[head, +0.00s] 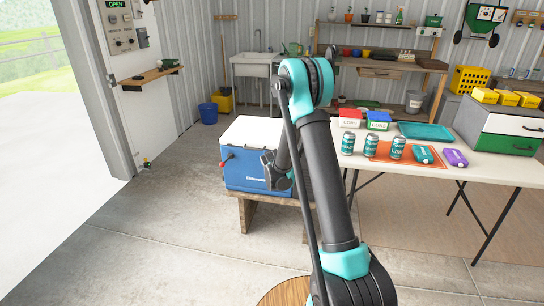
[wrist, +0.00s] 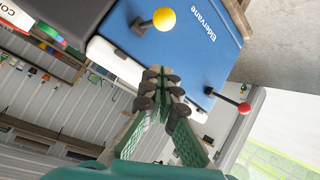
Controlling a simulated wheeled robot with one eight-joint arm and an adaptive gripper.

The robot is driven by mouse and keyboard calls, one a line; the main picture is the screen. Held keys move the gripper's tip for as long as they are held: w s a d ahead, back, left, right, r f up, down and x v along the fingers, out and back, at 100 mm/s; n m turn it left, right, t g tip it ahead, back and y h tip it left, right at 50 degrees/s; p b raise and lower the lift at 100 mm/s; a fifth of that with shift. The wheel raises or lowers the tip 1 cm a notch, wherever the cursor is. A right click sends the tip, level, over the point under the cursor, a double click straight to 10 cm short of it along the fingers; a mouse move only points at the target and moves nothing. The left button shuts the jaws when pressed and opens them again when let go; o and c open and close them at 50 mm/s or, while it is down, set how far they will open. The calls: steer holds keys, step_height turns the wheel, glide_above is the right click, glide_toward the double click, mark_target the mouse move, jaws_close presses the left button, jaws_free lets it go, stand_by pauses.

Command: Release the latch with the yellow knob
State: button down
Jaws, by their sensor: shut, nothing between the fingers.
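A blue cooler (head: 245,171) with a white lid (head: 252,131) stands on a low wooden bench. In the wrist view the cooler's blue face (wrist: 190,45) fills the top, turned on its side. A latch with a yellow knob (wrist: 164,18) is on that face near the white lid edge. A lever with a red knob (wrist: 244,108) sticks out at the cooler's other side; it also shows in the head view (head: 223,163). My gripper (wrist: 166,80) is shut and empty in front of the cooler, apart from the yellow knob. In the head view my arm hides the yellow knob.
The wooden bench (head: 246,214) carries the cooler. To the right, a white folding table (head: 478,172) holds several cans, boxes and a teal tray (head: 425,131). A round wooden top (head: 283,292) is near me. The concrete floor to the left is clear.

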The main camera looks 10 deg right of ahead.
steer(key=shift+s+a+f, duration=0.1)
steer(key=shift+s+f, duration=0.1)
steer(key=shift+s, duration=0.3)
steer(key=shift+s+a+f, duration=0.1)
steer(key=shift+s+f, duration=0.05)
steer(key=shift+s, duration=0.35)
steer(key=s+d+r+m+g, duration=0.1)
steer(key=s+d+r, duration=0.15)
steer(key=s, duration=0.45)
steer(key=s+d+r+g, duration=0.1)
steer(key=s+d+r, duration=0.15)
steer(key=s, duration=0.35)
steer(key=s+d+r+m+g, duration=0.1)
steer(key=s+d+r+g, duration=0.1)
steer(key=s+r, duration=0.35)
steer(key=s+f+m+g+y, duration=0.1)
steer(key=s+f+g, duration=0.2)
steer(key=s, duration=2.4)
steer(key=shift+s+d+f+m, duration=0.15)
steer(key=shift+d+f+m, duration=0.3)
steer(key=shift+f, duration=0.15)
steer(key=c, duration=2.3)
jaws_free()
